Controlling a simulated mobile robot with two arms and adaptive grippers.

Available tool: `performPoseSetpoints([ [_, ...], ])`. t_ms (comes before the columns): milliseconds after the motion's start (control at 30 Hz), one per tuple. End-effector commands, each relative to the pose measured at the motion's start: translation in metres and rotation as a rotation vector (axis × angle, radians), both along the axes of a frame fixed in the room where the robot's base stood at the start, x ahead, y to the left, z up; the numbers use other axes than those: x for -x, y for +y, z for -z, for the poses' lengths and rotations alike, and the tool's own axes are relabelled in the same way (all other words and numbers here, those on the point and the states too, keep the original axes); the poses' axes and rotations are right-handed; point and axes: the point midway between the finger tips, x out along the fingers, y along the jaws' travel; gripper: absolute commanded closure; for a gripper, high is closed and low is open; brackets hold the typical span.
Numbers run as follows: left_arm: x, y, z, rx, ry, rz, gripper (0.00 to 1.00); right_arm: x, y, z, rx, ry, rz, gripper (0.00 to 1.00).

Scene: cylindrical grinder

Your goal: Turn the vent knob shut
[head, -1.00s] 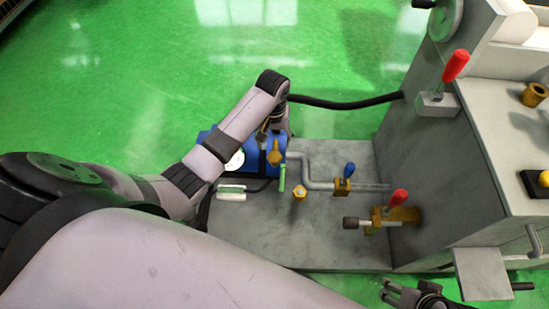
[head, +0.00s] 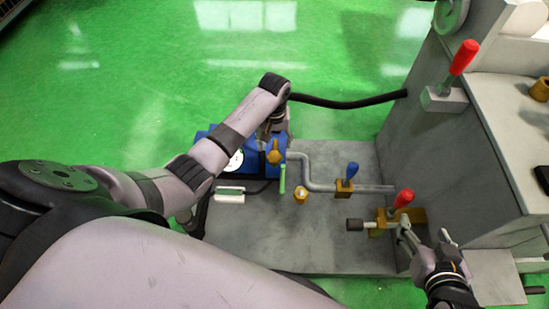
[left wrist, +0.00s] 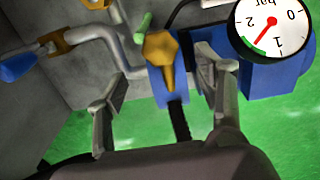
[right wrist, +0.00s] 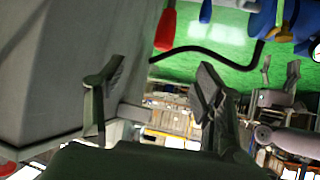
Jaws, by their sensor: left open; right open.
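An ochre pointed knob (head: 275,153) sits on the blue unit in the head view; no label shows whether it is the vent knob. In the left wrist view the same knob (left wrist: 162,60) lies between and beyond the fingers of my open left gripper (left wrist: 160,98), which looks empty. The left arm mostly hides this gripper in the head view. A smaller brass knob (head: 301,195) stands on the grey plate. My right gripper (head: 425,236) is open beside the red-handled valve (head: 403,199); it also shows empty in the right wrist view (right wrist: 155,88).
A pressure gauge (left wrist: 270,28) is close to the left fingers. A green lever (head: 282,179), a pipe (head: 320,186) and a blue-handled valve (head: 345,182) stand on the grey plate (head: 260,240). The grey machine body (head: 435,150) rises at right, with another red lever (head: 463,58).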

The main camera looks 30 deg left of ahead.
Motion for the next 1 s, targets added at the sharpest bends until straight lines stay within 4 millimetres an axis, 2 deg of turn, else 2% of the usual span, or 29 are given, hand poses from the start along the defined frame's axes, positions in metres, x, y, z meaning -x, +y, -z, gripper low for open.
performPoseSetpoints([
  [33, 0.000, 0.000, 0.008, 0.000, 0.002, 0.000, 0.38, -0.007, 0.003, -0.004, -0.012, -0.049, -0.003, 0.38],
  [200, 0.000, 0.000, 0.026, 0.000, 0.001, 0.001, 0.38, -0.028, 0.013, -0.034, -0.055, -0.231, -0.017, 0.38],
  [433, 0.001, 0.000, 0.049, 0.000, 0.002, 0.000, 0.38, -0.046, 0.024, -0.079, -0.114, -0.479, -0.033, 0.38],
  [800, 0.000, 0.000, 0.081, 0.000, 0.001, 0.000, 0.38, -0.046, 0.034, -0.148, -0.209, -0.845, -0.052, 0.38],
  [1000, 0.000, 0.000, 0.088, 0.000, 0.000, 0.000, 0.38, -0.041, 0.035, -0.167, -0.236, -0.946, -0.058, 0.38],
])
